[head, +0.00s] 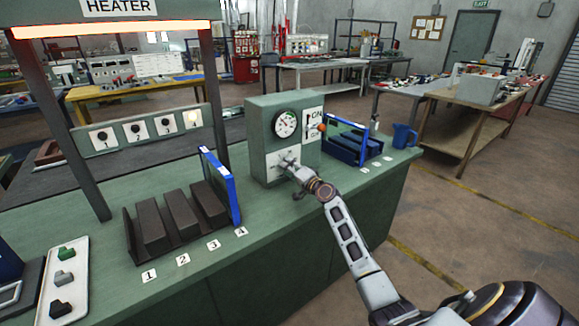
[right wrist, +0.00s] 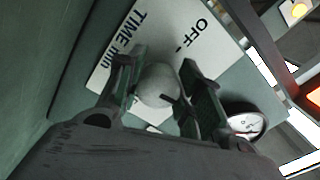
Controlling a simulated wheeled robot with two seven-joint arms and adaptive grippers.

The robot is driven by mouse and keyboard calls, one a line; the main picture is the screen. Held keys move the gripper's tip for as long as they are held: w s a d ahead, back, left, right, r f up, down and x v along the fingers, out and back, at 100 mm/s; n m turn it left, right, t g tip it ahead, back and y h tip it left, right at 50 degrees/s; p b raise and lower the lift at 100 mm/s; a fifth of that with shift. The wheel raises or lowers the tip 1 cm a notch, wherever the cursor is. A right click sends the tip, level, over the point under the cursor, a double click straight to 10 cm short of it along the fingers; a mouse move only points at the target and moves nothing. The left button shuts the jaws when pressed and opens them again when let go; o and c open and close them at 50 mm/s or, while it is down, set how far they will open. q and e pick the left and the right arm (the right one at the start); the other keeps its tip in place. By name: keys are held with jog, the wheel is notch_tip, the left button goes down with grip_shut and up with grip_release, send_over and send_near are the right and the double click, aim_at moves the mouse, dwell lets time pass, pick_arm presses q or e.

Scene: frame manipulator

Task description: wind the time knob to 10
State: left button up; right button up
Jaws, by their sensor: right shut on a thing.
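The time knob (right wrist: 157,85) is a pale round knob on a white plate (right wrist: 112,62) lettered "TIME min" and "OFF". The plate is low on the front of a green control box (head: 258,130). My right gripper (right wrist: 163,92) is shut on the knob, with one finger on each side of it in the right wrist view. In the head view my right gripper (head: 292,167) reaches the box front and largely covers the knob. The knob's pointer and the number 10 cannot be made out. My left gripper is not in view.
Racks with blue panels (head: 221,186) (head: 346,136) stand either side of the box.

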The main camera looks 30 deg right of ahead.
jog(key=m+p, duration=0.1)
jog(key=m, duration=0.1)
jog(key=m+p, duration=0.1)
jog(key=m, duration=0.1)
jog(key=m+p, duration=0.1)
jog(key=m, duration=0.1)
jog(key=shift+r+m, duration=0.25)
jog(key=shift+m, duration=0.05)
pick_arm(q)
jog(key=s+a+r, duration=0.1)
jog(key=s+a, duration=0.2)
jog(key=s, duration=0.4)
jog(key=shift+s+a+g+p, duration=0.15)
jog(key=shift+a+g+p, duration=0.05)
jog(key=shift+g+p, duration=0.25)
pick_arm(e)
jog(key=shift+d+m, duration=0.1)
jog(key=shift+m, duration=0.4)
jog(key=o, duration=1)
jog(key=shift+f, duration=0.1)
jog(key=shift+o, duration=0.2)
jog(key=shift+s, duration=1.35)
jog(key=s, duration=0.9)
jog(key=shift+s+d, duration=0.15)
jog(key=shift+d, duration=0.3)
